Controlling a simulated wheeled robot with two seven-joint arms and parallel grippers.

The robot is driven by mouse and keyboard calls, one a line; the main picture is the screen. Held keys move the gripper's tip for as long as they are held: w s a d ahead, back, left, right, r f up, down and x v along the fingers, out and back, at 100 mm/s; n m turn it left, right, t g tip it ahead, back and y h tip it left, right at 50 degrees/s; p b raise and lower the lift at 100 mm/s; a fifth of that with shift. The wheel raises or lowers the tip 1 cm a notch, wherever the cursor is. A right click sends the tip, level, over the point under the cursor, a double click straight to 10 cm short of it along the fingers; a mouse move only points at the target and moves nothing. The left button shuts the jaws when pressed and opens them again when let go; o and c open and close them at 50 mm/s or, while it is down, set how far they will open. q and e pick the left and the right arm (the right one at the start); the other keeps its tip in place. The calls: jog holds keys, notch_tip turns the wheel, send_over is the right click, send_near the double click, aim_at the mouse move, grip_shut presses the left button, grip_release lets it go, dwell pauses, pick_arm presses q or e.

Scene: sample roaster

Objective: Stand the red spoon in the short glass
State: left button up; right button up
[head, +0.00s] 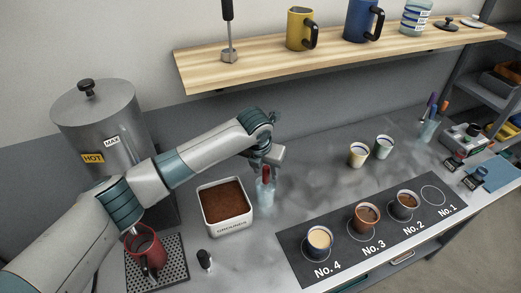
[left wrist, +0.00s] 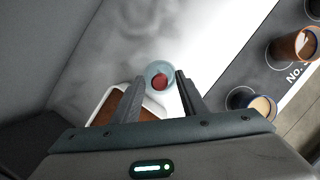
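The short glass (head: 265,194) is clear and stands on the counter just right of the box of brown grounds. The red spoon (head: 266,173) shows as a red end at the glass's mouth, upright as far as I can tell; its lower part is unclear. My left gripper (head: 266,163) is right above it, pointing down. In the left wrist view the gripper (left wrist: 158,92) has its fingers apart, with the round glass (left wrist: 151,70) and the spoon's red end (left wrist: 162,80) beyond and between the tips. Nothing is seen gripped. My right gripper is not in view.
The grounds box (head: 226,232) stands close left of the glass. A black mat (head: 340,263) with several cups lies in front right. Two small cups (head: 358,161) stand farther back. A taller glass (head: 427,132) of utensils is at the far right. The shelf (head: 340,50) runs above.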

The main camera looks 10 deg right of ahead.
pick_arm(q)
jog(key=b+v, duration=0.4)
jog(key=v, duration=1.1)
jog(key=shift+s+r, duration=0.15)
jog(key=shift+r, duration=0.05)
dwell(0.3)
